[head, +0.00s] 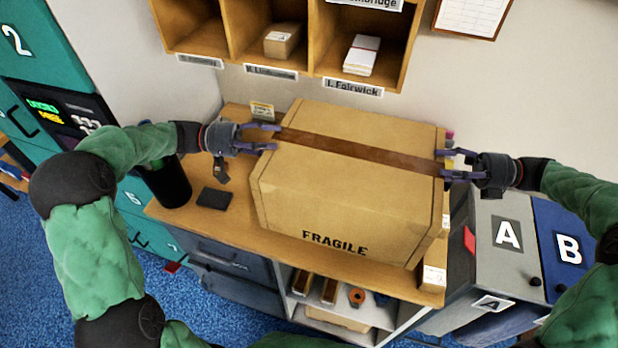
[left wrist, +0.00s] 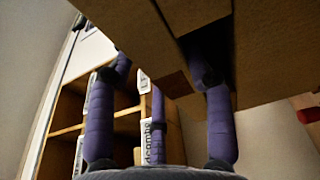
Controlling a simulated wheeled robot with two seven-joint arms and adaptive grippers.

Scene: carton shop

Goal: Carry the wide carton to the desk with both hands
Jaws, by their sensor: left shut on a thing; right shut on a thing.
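The wide carton (head: 340,190), brown with a dark tape strip and "FRAGILE" on its front, is over the wooden desk (head: 236,222). Whether its underside touches the desk is hidden. My left gripper (head: 268,137) is shut on the carton's left side near the tape end. In the left wrist view the carton (left wrist: 275,55) fills the upper right, with the purple fingers against it. My right gripper (head: 446,164) is shut on the carton's right side near the other tape end. The carton looks about level between both hands.
A black cylindrical holder (head: 166,184) and a dark pad (head: 214,198) lie left of the carton. A small box (head: 433,278) is at the desk's front right corner. Wooden pigeonholes (head: 308,45) hang behind. Grey bin A (head: 500,240) and blue bin B (head: 562,240) stand right.

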